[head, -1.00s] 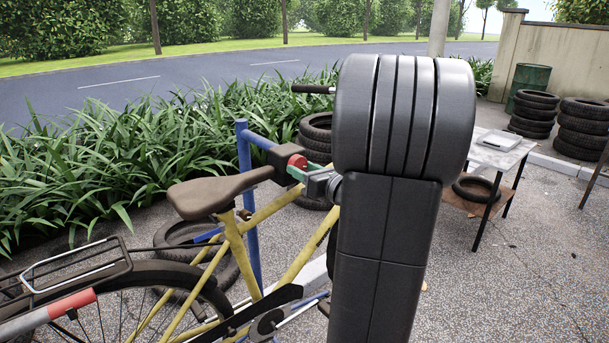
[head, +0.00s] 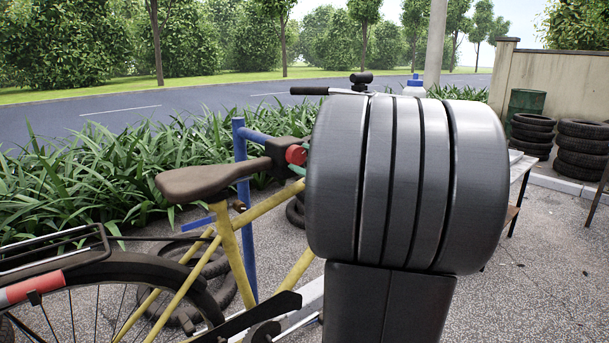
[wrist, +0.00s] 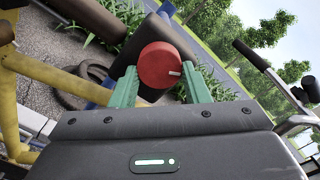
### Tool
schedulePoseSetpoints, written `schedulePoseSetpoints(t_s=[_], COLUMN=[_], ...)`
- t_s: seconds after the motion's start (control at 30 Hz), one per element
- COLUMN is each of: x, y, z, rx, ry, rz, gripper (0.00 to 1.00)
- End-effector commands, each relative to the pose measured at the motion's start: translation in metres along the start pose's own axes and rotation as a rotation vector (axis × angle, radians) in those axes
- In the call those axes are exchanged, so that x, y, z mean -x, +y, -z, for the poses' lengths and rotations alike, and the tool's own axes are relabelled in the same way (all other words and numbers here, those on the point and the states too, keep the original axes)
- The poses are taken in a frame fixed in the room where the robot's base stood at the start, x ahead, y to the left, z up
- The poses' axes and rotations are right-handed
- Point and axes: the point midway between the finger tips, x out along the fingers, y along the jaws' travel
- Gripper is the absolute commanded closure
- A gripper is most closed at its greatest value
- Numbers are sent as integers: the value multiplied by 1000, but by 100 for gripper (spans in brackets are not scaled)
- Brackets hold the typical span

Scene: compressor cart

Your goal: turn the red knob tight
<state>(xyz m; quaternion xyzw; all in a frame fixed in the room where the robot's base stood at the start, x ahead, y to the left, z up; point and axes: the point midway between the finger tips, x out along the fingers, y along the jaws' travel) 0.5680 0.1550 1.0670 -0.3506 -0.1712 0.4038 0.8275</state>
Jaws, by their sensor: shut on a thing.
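The red knob (head: 296,154) sits on the dark clamp block (head: 284,147) at the top of the blue stand post (head: 243,190), beside the yellow bicycle frame. In the head view my large dark arm covers much of the picture and hides most of my gripper (head: 298,169); only bits of its green fingers show by the knob. In the wrist view the knob (wrist: 164,66) is round, with a small pale mark near its right edge. The green fingers of my gripper (wrist: 161,82) are shut on it, one on each side.
The bicycle's brown saddle (head: 207,182), yellow frame (head: 229,240) and rear wheel (head: 90,300) are close left of the clamp. A handlebar grip (head: 309,91) shows behind my arm. Old tyres (head: 580,150) stand stacked at the right. Open paving (head: 545,270) lies front right.

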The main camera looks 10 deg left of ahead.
Motion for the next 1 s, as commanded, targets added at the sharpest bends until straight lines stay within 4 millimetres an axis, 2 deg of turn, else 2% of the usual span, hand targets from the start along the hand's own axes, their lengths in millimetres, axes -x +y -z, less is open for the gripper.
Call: schedulePoseSetpoints(t_s=[0.03, 0.6, 1.0], x=[0, 0, 0], y=[4, 2, 0], z=[4, 3, 1], rx=[47, 588, 899], ry=[-1, -1, -1], rz=[1, 1, 0], gripper=[81, 81, 81])
